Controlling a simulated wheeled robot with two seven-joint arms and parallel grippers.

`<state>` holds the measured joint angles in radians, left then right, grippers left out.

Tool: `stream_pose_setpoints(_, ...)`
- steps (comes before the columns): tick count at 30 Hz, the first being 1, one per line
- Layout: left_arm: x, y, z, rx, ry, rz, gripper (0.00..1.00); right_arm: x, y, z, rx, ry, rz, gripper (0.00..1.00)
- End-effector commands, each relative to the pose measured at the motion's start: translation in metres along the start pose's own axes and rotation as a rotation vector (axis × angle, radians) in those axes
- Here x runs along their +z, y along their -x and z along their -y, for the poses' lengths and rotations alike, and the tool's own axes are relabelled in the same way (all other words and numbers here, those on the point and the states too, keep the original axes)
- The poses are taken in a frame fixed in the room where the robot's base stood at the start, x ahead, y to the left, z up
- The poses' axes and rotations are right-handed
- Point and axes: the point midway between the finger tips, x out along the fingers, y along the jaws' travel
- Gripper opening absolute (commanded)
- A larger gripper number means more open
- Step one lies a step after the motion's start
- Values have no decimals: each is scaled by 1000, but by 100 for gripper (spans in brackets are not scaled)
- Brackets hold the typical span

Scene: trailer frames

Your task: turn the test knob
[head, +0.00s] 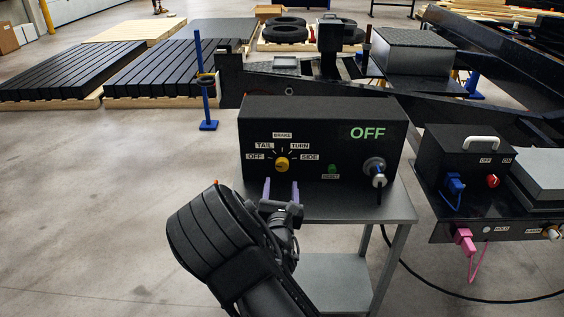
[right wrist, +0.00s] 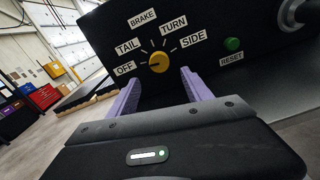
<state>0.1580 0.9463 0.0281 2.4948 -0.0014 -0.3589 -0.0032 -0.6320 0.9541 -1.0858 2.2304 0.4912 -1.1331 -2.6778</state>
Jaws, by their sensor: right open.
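The yellow test knob (head: 282,165) is on the front of a black box (head: 322,150), with the labels OFF, TAIL, BRAKE, TURN and SIDE around it. In the right wrist view the knob (right wrist: 159,62) shows ahead, between and beyond the fingers; its pointer direction is hard to tell. My right gripper (head: 281,190) is open and empty, just in front of and a little below the knob, with its purple fingers apart from it. In the right wrist view the fingers (right wrist: 158,92) stand wide on both sides. My left gripper is not in view.
A green reset button (head: 332,169) and a silver connector (head: 375,168) sit right of the knob. The box reads OFF in green and stands on a grey metal table (head: 340,209). A second black box (head: 466,160) stands at right. Open floor lies left.

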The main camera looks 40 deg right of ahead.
Motion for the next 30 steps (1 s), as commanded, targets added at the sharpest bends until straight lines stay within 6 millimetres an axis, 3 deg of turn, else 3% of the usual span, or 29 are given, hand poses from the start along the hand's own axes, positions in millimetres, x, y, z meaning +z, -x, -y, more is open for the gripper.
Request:
stream_pose_setpoints(14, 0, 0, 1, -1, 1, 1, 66, -1, -5, 0, -1, -2, -2, 58)
stream_pose_setpoints(30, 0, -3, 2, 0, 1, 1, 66, -1, -74, 0, -1, -2, -1, 58)
